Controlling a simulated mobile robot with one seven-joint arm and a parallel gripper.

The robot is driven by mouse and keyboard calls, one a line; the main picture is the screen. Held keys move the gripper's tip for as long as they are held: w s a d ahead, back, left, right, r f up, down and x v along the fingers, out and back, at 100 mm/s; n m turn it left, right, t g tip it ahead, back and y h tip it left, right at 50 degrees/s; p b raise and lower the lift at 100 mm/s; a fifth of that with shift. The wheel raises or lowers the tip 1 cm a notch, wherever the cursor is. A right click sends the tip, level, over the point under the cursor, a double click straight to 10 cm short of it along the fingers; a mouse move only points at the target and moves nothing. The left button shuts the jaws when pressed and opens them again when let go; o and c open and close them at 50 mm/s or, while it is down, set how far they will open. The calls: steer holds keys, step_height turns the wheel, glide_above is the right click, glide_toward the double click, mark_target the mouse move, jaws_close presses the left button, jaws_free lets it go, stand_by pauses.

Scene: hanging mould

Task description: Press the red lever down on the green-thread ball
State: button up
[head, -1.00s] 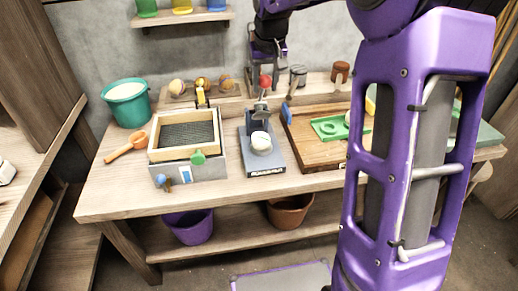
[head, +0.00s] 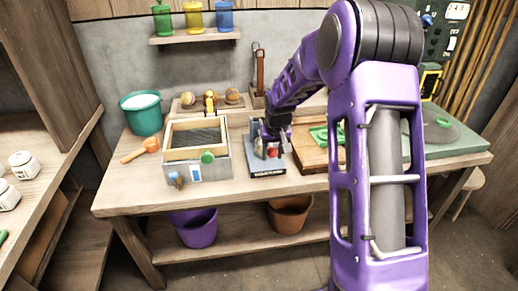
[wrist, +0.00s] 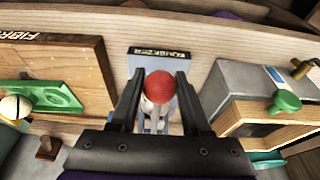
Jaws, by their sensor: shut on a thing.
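The squeezer press (head: 268,170) stands on the bench between the framed box and the wooden board; its label plate also shows in the wrist view (wrist: 160,52). The red lever's knob (head: 272,152) is low, near the front of the press. My gripper (head: 268,150) is over the press. In the wrist view the red knob (wrist: 160,86) is between my fingers, and they are shut on the lever. The ball on the press is hidden behind my gripper and the lever, so its thread colour and contact with the lever cannot be seen.
A grey box with a wooden frame and mesh (head: 197,148) stands close on the left. A wooden board (head: 305,158) with a green mould (head: 320,134) lies close on the right. A teal bucket (head: 142,112) and an orange scoop (head: 138,150) are at the left.

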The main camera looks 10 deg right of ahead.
steer(key=shift+f, duration=0.8)
stand_by(0.4)
steer(key=o, duration=1.3)
steer(key=shift+c, duration=0.2)
steer(key=shift+r, duration=0.1)
steer(key=shift+p+v, duration=2.35)
steer(key=shift+v, duration=1.6)
